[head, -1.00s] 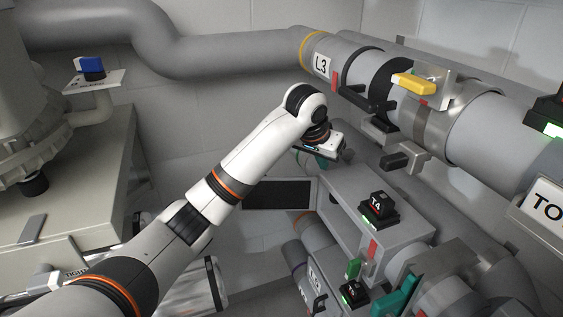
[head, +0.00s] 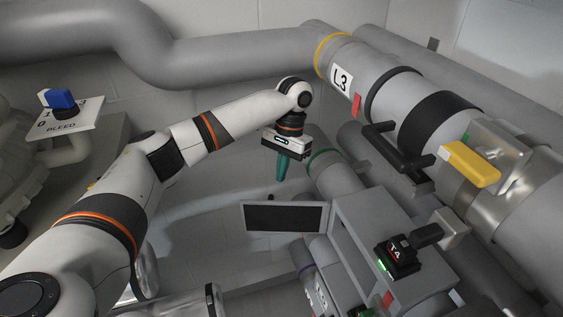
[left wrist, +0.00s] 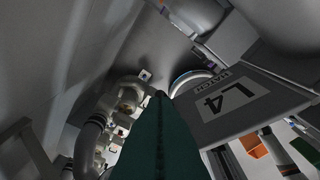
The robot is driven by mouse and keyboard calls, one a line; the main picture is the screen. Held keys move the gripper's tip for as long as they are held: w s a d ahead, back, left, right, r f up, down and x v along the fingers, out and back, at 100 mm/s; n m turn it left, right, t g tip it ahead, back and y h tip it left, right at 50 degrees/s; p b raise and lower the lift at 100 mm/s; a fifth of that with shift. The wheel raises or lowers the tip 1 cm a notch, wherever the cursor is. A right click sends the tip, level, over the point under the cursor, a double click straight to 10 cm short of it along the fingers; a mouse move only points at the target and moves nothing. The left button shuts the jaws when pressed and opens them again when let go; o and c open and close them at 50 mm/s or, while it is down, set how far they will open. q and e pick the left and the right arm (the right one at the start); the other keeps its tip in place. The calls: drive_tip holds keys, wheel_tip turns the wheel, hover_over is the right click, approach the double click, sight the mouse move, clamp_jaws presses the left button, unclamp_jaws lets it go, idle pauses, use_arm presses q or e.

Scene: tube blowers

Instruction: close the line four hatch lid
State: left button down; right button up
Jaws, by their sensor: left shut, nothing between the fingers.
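The line four hatch lid (head: 243,218) is a flat panel with a light frame and a dark inner face. It stands open at the left side of the grey box bearing the T4 switch (head: 397,250). In the left wrist view the lid (left wrist: 276,93) shows its grey face marked L4 HATCH. My left gripper (head: 281,180) has teal fingers, shut and empty, pointing down just behind and above the lid's upper edge, apparently apart from it. The fingers also fill the lower middle of the left wrist view (left wrist: 158,96). My right gripper is not in view.
The large L3 pipe (head: 368,62) runs down to the right, with a black handle (head: 398,148) and a yellow lever (head: 469,164). A green-ringed pipe (head: 335,178) lies right of my gripper. A blue bleed knob (head: 62,99) stands at left. Floor shows left of the lid.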

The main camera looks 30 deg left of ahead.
sight(284, 210)
use_arm(q)
drive_tip(key=p+x, duration=0.1)
drive_tip(key=x, duration=0.5)
drive_tip(key=shift+f, duration=0.4)
drive_tip(key=shift+a, duration=0.15)
